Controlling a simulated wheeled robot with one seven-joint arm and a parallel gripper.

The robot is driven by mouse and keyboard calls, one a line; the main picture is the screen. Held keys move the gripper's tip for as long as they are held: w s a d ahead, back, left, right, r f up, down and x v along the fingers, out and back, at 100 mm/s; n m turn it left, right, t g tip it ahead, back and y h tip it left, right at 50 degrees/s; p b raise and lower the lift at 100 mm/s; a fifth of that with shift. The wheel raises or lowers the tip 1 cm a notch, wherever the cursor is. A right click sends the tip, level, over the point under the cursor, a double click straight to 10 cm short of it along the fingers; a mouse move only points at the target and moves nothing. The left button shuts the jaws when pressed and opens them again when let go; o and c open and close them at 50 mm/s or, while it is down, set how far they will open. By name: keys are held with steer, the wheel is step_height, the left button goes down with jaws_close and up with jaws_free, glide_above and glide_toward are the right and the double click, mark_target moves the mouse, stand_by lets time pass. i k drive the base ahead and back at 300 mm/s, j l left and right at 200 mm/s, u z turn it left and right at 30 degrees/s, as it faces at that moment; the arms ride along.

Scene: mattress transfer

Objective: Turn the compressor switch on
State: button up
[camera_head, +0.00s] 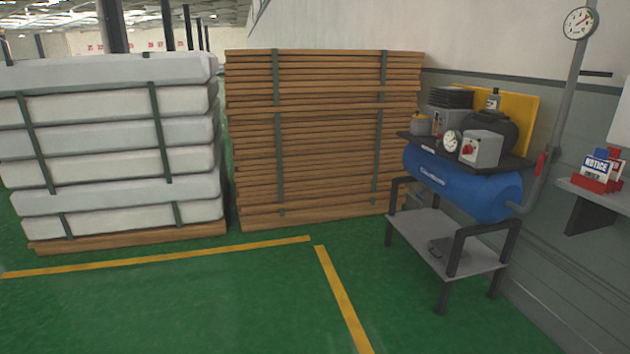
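The compressor (450,184) is a blue horizontal tank on a dark metal stand, at the right of the head view against the wall. On its top plate sits a grey switch box (486,150) with a red knob (468,148) on its front face. A round white gauge (452,141) stands just left of the box. I cannot tell which position the red knob is in. My gripper is not in view.
A stack of wrapped white mattresses (110,137) stands at left, and a tall stack of brown boards (320,130) in the middle. Green floor with yellow lines (342,300) is clear in front. A wall shelf (595,190) with notice cards, a pipe (560,105) and a gauge (579,23) are at right.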

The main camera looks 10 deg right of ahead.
mark_target(467, 150)
steer(key=i+z, duration=0.4)
steer(key=i, duration=0.2)
steer(key=i+j+z, duration=0.15)
steer(key=i+z, duration=0.3)
steer(key=i, duration=0.15)
steer(key=i+j+u, duration=0.1)
steer(key=i+j, duration=0.45)
steer(key=i+j+u, duration=0.1)
steer(key=i+j, duration=0.4)
steer(key=i, duration=0.2)
steer(key=i+j, duration=0.4)
steer(key=i, duration=0.25)
steer(key=j+u, duration=0.05)
